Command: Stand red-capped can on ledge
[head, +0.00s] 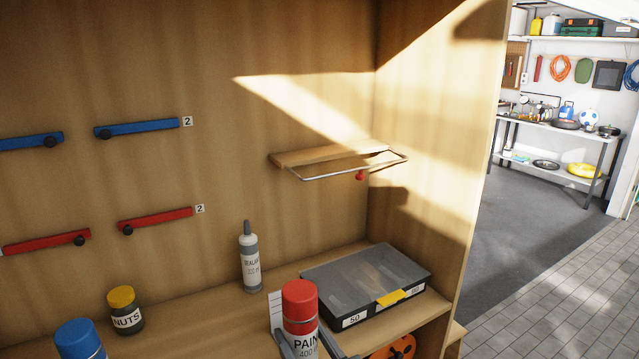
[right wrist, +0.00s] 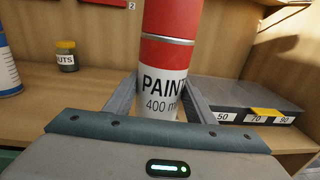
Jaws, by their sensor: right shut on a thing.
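The red-capped can (head: 300,310) is a white paint can with a red cap and red band, upright at the bottom centre of the head view. It also fills the middle of the right wrist view (right wrist: 166,82). My right gripper (head: 308,345) is shut on its lower part, one finger on each side. The ledge (head: 330,154) is a small wooden shelf on the back panel with a thin metal rail around its front. It is above and beyond the can, with no objects on it. A small red knob (head: 360,175) shows below the rail. My left gripper is not in view.
A sealant tube (head: 250,262), a nuts jar (head: 125,310) and a grey organizer case (head: 365,283) stand on the bench. A blue-capped can (head: 78,340) is at lower left, an orange reel (head: 396,349) at lower right. Blue and red bars are on the back panel.

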